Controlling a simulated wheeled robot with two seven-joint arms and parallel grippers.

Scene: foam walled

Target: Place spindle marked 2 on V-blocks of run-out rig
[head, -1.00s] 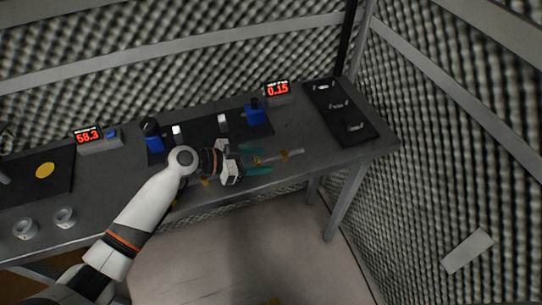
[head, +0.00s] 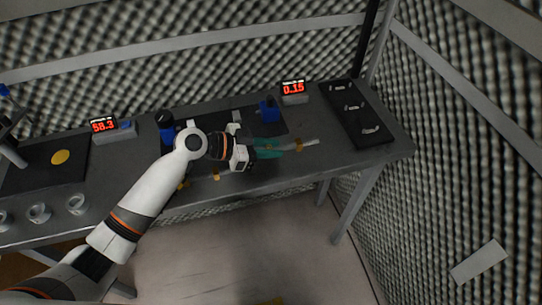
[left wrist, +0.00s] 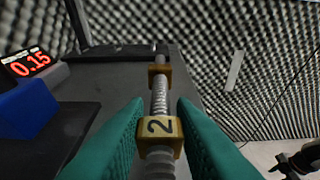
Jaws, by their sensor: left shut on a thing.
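My left gripper (head: 268,148) is shut on the spindle (head: 308,143), a grey threaded shaft with brass-coloured collars. In the left wrist view the spindle (left wrist: 160,98) runs away between the teal fingers, and its near collar bears a black 2. The run-out rig has a dark base plate (head: 254,124), blue posts at the left (head: 167,128) and right (head: 269,110), and small pale blocks, one at the right (head: 236,116). The gripper and spindle are in front of the rig's right half in the head view; their height above the table is unclear. My wrist partly hides the rig.
A red display reads 0.15 (head: 292,88), another 58.3 (head: 103,125). A dark tray (head: 365,125) with several small metal pieces lies at right. Grey rings (head: 76,204) stand at left. Small yellow pieces (head: 216,175) lie near the front edge. Foam walls surround the table.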

